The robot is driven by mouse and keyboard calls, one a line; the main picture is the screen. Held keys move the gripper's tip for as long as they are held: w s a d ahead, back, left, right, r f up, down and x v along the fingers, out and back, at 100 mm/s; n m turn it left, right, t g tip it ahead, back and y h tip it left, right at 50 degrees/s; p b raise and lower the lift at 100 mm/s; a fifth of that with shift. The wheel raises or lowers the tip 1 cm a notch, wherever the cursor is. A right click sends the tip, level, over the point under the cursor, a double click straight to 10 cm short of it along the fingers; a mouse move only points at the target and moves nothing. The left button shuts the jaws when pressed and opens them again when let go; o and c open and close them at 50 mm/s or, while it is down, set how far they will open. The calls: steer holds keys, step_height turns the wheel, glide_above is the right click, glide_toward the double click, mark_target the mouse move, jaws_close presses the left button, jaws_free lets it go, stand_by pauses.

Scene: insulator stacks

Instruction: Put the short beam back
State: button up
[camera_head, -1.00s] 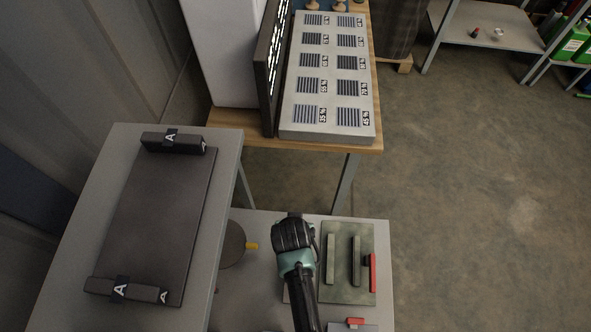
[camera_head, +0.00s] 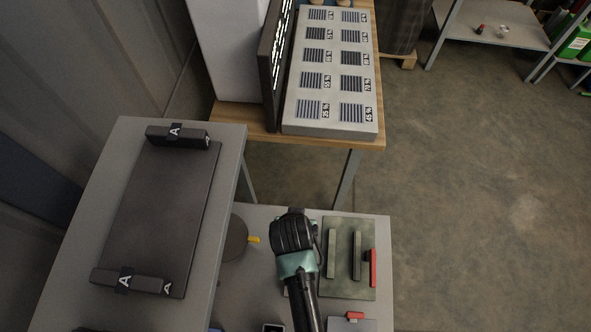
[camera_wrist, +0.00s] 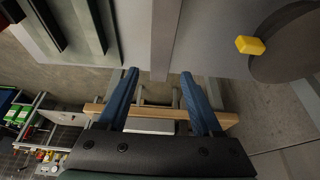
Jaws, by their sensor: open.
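My gripper (camera_wrist: 158,74) is open, its two blue fingers spread apart in the wrist view. A light grey bar (camera_wrist: 165,35) shows between and beyond the fingertips, apart from both as far as I can tell; I cannot tell whether it is the short beam. In the head view my gripper (camera_head: 293,232) is over the low grey table, its fingers hidden. Right of it, a dark green board (camera_head: 343,288) carries two upright-looking grey-green beams, a left one (camera_head: 331,254) and a right one (camera_head: 357,255), and a red piece (camera_head: 373,268).
A higher grey table (camera_head: 225,150) at left holds a dark plate (camera_head: 165,215) with A-marked blocks at its ends. A dark disc (camera_head: 236,240) with a yellow tab stands left of my gripper. A wooden bench (camera_head: 365,142) with a labelled panel is behind. Floor at right is clear.

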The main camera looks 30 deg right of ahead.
steer(key=v, duration=0.7)
steer(key=shift+f, duration=0.1)
stand_by(0.4)
